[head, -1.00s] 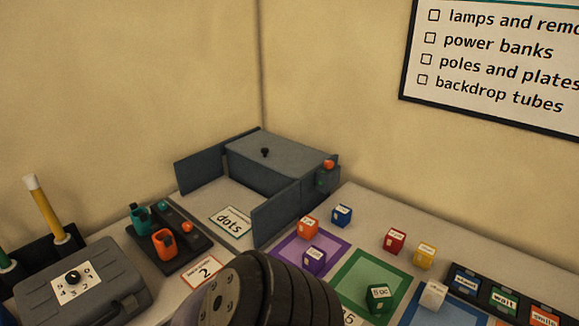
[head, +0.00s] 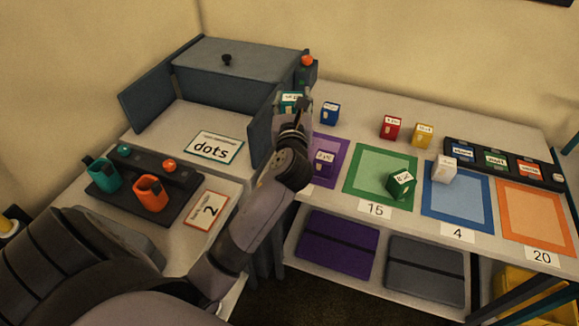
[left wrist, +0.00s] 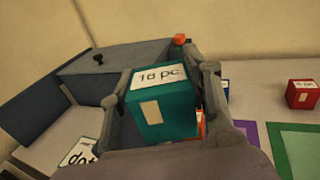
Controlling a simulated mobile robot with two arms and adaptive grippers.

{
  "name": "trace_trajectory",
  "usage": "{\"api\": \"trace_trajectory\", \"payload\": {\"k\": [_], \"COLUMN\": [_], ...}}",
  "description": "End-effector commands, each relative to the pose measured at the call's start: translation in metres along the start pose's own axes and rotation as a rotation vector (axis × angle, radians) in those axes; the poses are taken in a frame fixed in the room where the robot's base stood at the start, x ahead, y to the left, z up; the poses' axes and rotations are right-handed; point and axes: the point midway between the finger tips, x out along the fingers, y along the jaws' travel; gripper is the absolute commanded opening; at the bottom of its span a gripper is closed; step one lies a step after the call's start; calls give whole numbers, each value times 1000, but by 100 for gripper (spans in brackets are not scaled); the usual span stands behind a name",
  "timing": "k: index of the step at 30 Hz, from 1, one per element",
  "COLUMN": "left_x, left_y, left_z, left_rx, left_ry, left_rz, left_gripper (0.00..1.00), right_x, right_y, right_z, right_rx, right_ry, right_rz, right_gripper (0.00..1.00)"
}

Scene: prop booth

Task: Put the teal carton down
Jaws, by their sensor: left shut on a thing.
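The teal carton (head: 291,99) is held in my left gripper (head: 292,112), above the area between the grey box's side panel and the purple mat. My right gripper is not in view.
An orange carton (left wrist: 202,124) shows partly behind the right finger. A purple carton (head: 323,162) is on the purple mat (head: 337,153), a green carton (head: 400,184) on the green mat (head: 366,172). Blue (head: 330,113), red (head: 390,128) and yellow (head: 423,135) cartons stand behind. The orange mat (head: 530,212) is bare.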

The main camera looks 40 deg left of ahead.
Motion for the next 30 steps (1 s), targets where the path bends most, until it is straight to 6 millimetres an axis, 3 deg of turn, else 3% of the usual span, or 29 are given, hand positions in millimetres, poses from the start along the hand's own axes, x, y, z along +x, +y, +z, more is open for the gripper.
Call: {"api": "trace_trajectory", "payload": {"k": [3, 8, 15, 21, 24, 30], "left_x": [21, 30, 29, 29, 29, 30], "left_y": [1, 2, 2, 2, 2, 2], "left_z": [5, -6, -69, -120, -138, -153], "left_rx": [-2, 1, 2, 2, 1, 1], "left_ry": [-2, 2, 4, 2, 0, -2], "left_rz": [37, 52, 52, 50, 50, 51], "left_gripper": [14, 14, 14, 14, 14, 14], "right_x": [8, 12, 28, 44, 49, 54], "right_y": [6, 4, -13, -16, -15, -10], "right_z": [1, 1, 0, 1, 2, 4], "right_rx": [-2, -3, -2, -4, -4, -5], "right_ry": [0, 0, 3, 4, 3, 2], "right_rz": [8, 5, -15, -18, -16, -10], "right_gripper": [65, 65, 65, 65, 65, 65]}}
